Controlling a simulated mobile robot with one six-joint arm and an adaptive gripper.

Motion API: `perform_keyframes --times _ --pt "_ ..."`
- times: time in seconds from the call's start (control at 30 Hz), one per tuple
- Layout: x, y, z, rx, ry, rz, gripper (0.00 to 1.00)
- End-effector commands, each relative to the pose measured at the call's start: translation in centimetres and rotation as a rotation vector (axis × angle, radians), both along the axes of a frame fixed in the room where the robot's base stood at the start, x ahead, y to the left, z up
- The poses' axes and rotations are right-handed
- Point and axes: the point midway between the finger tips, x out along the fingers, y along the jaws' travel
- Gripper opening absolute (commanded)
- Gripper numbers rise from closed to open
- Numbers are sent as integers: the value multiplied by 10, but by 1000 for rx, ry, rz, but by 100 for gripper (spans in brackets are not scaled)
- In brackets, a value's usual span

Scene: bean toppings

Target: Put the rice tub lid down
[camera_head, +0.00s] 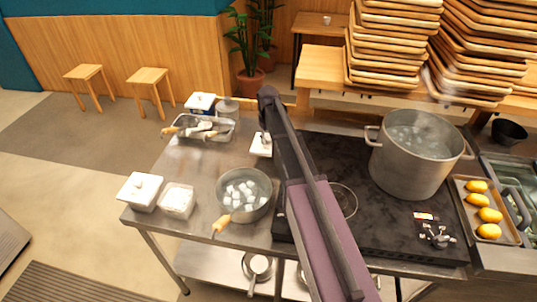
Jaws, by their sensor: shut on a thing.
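A white square lid (261,149), which looks like the rice tub lid, shows at the back middle of the counter, partly hidden behind my arm. My gripper (265,137) is shut on it from above, mostly hidden by my dark arm link. I cannot tell whether the lid touches the counter. An open white tub (177,213) with white contents, likely the rice tub, stands at the left front of the counter. A closed white tub (141,191) with its own lid stands just left of it.
A pot (245,208) with white cubes in water stands right of the open tub. A metal tray (205,136) of utensils and another lidded white tub (200,103) are at the back left. A large pot (412,165) stands on the dark cooktop (385,225). Steel counter (193,160) is bare between tray and tubs.

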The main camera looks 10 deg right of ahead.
Motion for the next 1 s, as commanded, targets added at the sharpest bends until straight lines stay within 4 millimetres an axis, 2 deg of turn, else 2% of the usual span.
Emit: perform_keyframes --times 0.03,0.2,0.73,1.0 --pt "0 0 -10 0 0 0 1" --pt "0 0 -21 0 0 0 1" --pt "0 1 -24 0 0 1 1" --pt "0 1 -40 0 0 2 1"
